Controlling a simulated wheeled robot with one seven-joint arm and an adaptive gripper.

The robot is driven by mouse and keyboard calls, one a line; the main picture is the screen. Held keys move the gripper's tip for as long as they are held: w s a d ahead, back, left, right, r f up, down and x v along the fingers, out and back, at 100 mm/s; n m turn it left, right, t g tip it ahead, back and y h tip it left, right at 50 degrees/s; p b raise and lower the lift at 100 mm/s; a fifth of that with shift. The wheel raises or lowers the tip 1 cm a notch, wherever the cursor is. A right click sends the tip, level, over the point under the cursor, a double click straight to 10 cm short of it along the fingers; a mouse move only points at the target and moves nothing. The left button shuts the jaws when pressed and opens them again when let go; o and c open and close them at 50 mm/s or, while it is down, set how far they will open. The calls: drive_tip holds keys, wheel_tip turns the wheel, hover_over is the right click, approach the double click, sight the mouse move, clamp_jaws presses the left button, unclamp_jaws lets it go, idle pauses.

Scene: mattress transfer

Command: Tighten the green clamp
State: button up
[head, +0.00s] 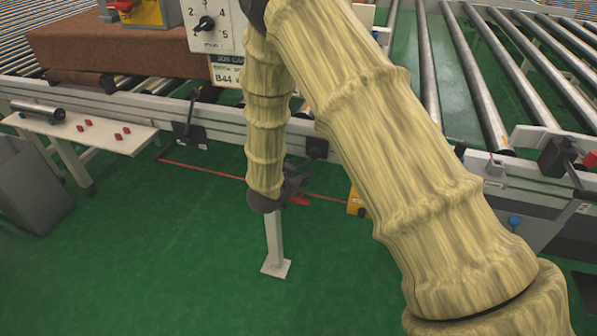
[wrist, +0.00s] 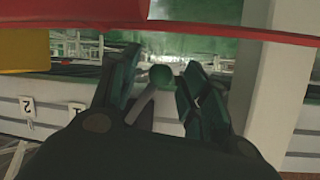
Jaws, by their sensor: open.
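In the wrist view, a round green knob (wrist: 160,76) on a pale lever shows between the two dark fingers of my gripper (wrist: 163,60). I take it as the green clamp's handle. The fingers are open, one on each side of the knob, and I cannot tell whether either touches it. The rest of the clamp is hidden behind the gripper. In the head view, my gripper (head: 293,184) is low beside the conveyor's front rail, partly hidden by my own arm. The green clamp cannot be made out there.
A red bar (wrist: 230,25) crosses close to the camera in the wrist view, with a pale post (wrist: 265,90) at right. The roller conveyor (head: 150,108) spans the head view. A white side table (head: 85,128) and grey bin (head: 30,185) stand left. The green floor in front is mostly clear.

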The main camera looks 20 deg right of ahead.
drive_tip(key=shift+c, duration=0.3)
clamp_jaws()
